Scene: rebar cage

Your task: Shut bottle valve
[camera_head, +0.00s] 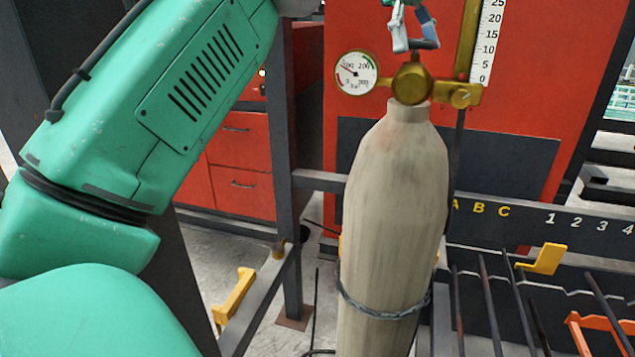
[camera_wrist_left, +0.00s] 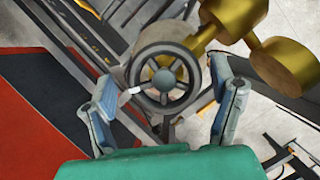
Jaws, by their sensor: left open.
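A tall beige gas bottle (camera_head: 395,190) stands upright, with a brass valve body (camera_head: 411,82) on its neck and a round pressure gauge (camera_head: 356,73) on its left. The valve's grey spoked handwheel (camera_wrist_left: 164,81) faces the camera in the left wrist view, with brass fittings (camera_wrist_left: 232,15) behind it. My left gripper (camera_head: 413,25) is above the valve in the head view. In the wrist view my left gripper (camera_wrist_left: 163,98) is open, with one finger on each side of the handwheel. I cannot tell whether the fingers touch the rim. My right gripper is out of view.
A chain (camera_head: 385,310) runs around the bottle's lower body. A red cabinet (camera_head: 550,80) stands behind, and a brass flowmeter with a white scale (camera_head: 487,40) rises right of the valve. A dark frame post (camera_head: 285,180) stands left. Rebar rods (camera_head: 490,300) lie at lower right.

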